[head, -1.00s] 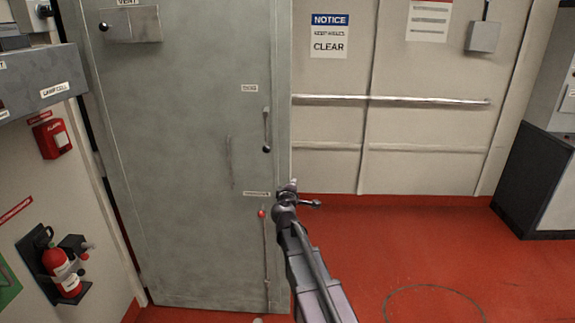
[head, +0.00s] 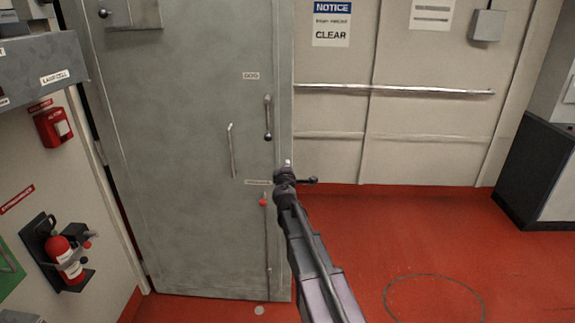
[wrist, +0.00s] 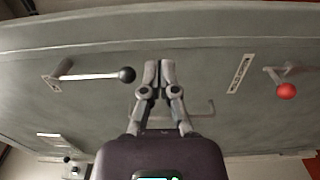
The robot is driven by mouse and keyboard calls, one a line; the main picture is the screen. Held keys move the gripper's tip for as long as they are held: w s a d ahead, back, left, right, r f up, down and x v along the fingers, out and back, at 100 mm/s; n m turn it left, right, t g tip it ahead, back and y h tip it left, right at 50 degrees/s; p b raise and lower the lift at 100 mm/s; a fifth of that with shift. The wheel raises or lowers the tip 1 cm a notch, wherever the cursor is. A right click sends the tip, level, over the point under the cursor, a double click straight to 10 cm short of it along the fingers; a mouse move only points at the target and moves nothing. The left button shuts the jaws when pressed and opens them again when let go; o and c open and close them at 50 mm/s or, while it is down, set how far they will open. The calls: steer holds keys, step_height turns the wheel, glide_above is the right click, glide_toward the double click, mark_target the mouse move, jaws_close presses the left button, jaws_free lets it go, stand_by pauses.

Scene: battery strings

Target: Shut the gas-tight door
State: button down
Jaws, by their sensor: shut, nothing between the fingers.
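The grey gas-tight door (head: 185,200) stands upright at left centre in the head view, with a dark gap along its left edge. I cannot tell whether it is fully seated. It carries a pull handle (head: 232,152), a black-knobbed dog lever (head: 268,118) hanging down, and a red-knobbed lever (head: 263,203) with its knob up. My gripper (head: 286,170) appears by the door's right edge, shut and empty. In the wrist view my gripper (wrist: 160,66) points at the door face, between the black-knobbed lever (wrist: 95,76) and the red knob (wrist: 286,91). It partly hides the pull handle (wrist: 212,110).
A fire extinguisher (head: 66,258) and a red alarm box (head: 53,128) are on the left wall. A grab rail (head: 400,90) runs along the back wall. A dark cabinet (head: 530,175) stands at right. The red floor (head: 400,235) between is clear.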

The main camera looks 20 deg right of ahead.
mark_target(289, 147)
steer(key=x, duration=1.2)
steer(key=shift+w, duration=0.25)
steer(key=shift+w, duration=0.1)
